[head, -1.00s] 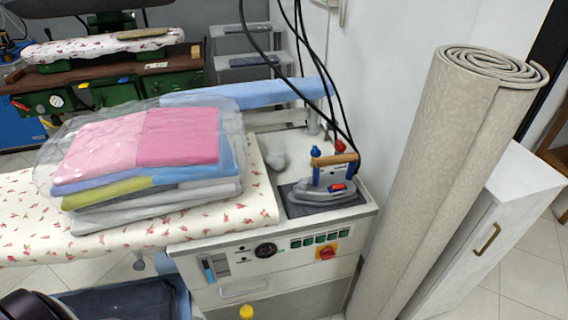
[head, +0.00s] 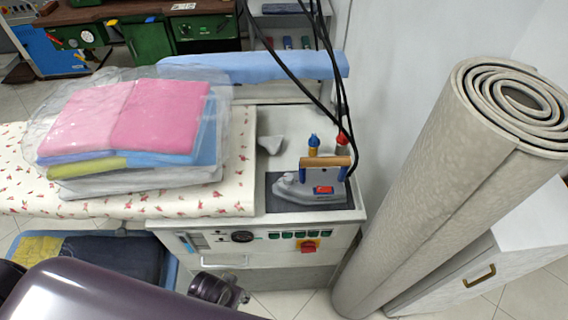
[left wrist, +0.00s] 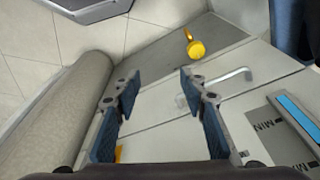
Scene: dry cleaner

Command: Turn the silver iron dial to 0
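The silver iron (head: 312,187) rests on a dark pad at the right end of the ironing station. It has a wooden handle and a red switch on its side. No dial marking on the iron is readable. The station's front panel (head: 258,237) carries a round black dial (head: 242,237) and a red rotary knob on a yellow plate (head: 309,246); their settings are too small to read. My left gripper (left wrist: 160,97) is open and empty in the left wrist view, in front of the station's white lower front. My right gripper is out of view.
Folded laundry in clear plastic (head: 130,120) lies on the floral ironing board (head: 235,185). Black cables hang near the iron. A rolled carpet (head: 440,190) leans right of the station.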

